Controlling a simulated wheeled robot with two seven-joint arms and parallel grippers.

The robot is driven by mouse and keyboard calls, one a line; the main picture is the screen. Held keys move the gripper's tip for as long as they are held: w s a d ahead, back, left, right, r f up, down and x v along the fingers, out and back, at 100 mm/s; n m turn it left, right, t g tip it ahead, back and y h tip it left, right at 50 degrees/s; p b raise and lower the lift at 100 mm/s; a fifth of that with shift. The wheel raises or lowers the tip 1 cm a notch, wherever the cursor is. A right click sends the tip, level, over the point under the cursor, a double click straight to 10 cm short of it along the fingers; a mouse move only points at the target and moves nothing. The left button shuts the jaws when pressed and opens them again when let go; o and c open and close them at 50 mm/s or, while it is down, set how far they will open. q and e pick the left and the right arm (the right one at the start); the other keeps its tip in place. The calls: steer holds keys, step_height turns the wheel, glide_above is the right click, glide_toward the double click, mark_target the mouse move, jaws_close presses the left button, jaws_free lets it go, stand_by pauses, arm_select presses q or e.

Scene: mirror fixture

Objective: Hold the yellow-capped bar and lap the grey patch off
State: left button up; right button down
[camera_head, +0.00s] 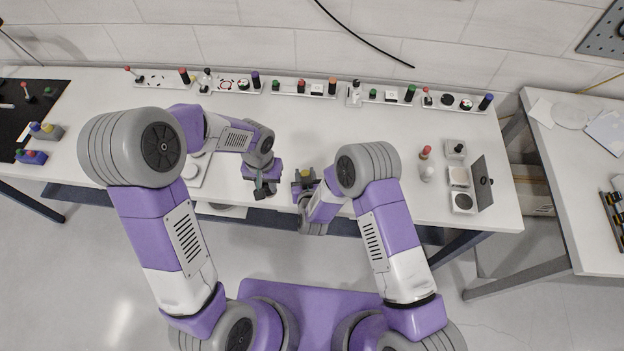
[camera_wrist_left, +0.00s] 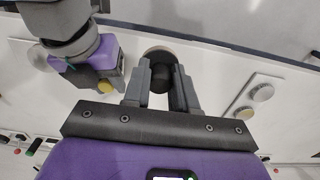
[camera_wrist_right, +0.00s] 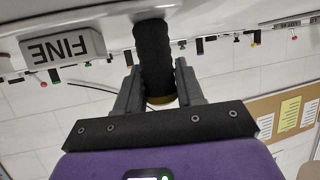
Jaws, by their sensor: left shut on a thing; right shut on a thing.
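My right gripper (camera_wrist_right: 158,90) is shut on a dark textured bar (camera_wrist_right: 153,55) with a yellow end; its yellow cap (camera_head: 305,173) also shows in the head view and in the left wrist view (camera_wrist_left: 104,86). My left gripper (camera_wrist_left: 160,85) is shut on a dark rounded piece (camera_wrist_left: 181,82). Beyond its fingertips a round greyish-brown surface (camera_wrist_left: 158,51) shows on the white table, partly hidden; I cannot tell whether the held piece touches it. In the head view my left gripper (camera_head: 264,188) is left of my right gripper (camera_head: 304,184), near the table's front edge. No grey patch is clearly visible.
A tray with round pads (camera_wrist_left: 262,92) lies beside the left gripper. A white block marked FINE (camera_wrist_right: 62,48) is near the right one. Small trays with coloured pegs (camera_head: 307,88) line the back. Mid-table is mostly clear.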

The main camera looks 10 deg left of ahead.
arm_select(q)
steer(key=w+d+f, duration=0.1)
steer(key=w+d, duration=0.4)
steer(key=d, duration=0.6)
steer(key=w+d+f, duration=0.2)
steer(key=w+d, duration=0.2)
steer(key=d, duration=0.8)
steer(key=shift+w+a+f, duration=0.1)
steer(key=shift+a+f, duration=0.05)
steer(key=shift+f, duration=1.45)
steer(key=shift+w+a+f, duration=0.1)
steer(key=shift+a+f, duration=0.05)
steer(key=shift+f, duration=1.4)
steer(key=shift+d+f, duration=0.5)
steer(key=shift+f, duration=0.05)
jaws_close()
steer(key=shift+d, duration=2.65)
steer(key=shift+a, duration=3.3)
step_height(320, 180, up, 8)
steer(key=shift+d, duration=0.15)
